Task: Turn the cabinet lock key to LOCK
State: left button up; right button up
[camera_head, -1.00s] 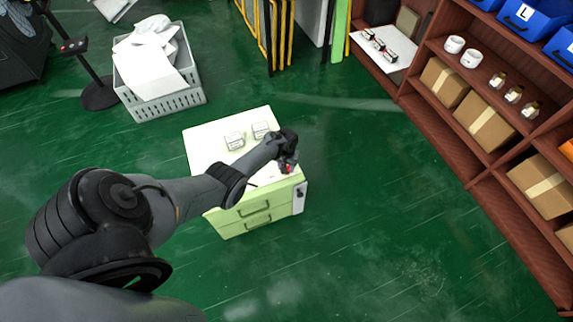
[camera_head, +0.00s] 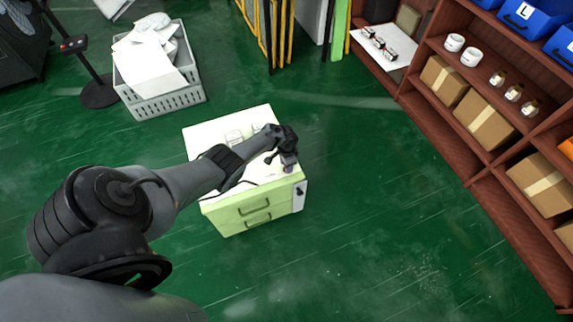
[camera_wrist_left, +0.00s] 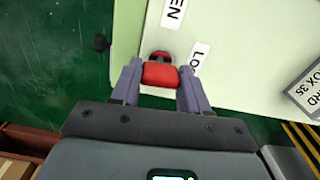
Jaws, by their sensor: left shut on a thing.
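The red key (camera_wrist_left: 160,74) stands on the top of the pale green cabinet (camera_head: 242,208), near its right corner. In the left wrist view it sits between the two fingers of my left gripper (camera_wrist_left: 158,88), which is shut on it. The label ending in "EN" (camera_wrist_left: 173,12) lies beyond the key, and a label starting "LO" (camera_wrist_left: 197,58) lies right of it, partly hidden by a finger. In the head view my left gripper (camera_head: 289,166) is over the cabinet's right corner, and the key cannot be made out. My right gripper is not in view.
A grey crate (camera_head: 160,100) with white items stands at the upper left, and a brown shelf (camera_head: 433,125) with boxes and jars at the right. Green floor is clear around the cabinet.

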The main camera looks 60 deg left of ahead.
pick_arm(q)
jog(key=shift+m, duration=0.4)
jog(key=o, duration=1.1)
jog(key=shift+c, duration=0.2)
notch_tip(320, 180, up, 10)
jog(key=p, duration=0.7)
jog(key=shift+f, duration=0.25)
jog(key=shift+r+p, duration=0.5)
jog(key=shift+r, duration=0.15)
